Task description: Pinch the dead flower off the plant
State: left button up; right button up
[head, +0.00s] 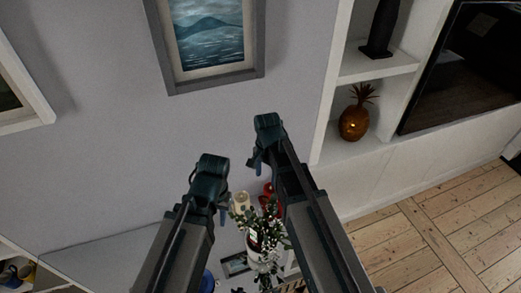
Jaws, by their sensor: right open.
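A leafy green plant (265,223) with small pale blooms stands in a white pot between my two forearms, low in the head view. I cannot pick out the dead flower at this size. My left gripper (222,213) is above and left of the plant; its jaws are too small and dark to read. My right gripper (257,167) is above the plant and open, with nothing seen in it. Neither gripper visibly touches the plant. My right forearm borders the plant on the right and may hide part of it.
A cream candle (241,201) and a red object (267,193) are close behind the plant. A small dark frame (235,265) lies left of the pot. A framed seascape (208,35) hangs on the grey wall. Bare floorboards (440,245) are at right.

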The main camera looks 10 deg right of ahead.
aim_at(266, 198)
jog(key=shift+w+r, duration=0.15)
jog(key=shift+w, duration=0.1)
notch_tip(266, 198, down, 14)
jog(key=b, duration=1.4)
jog(key=shift+r, duration=0.1)
grip_shut()
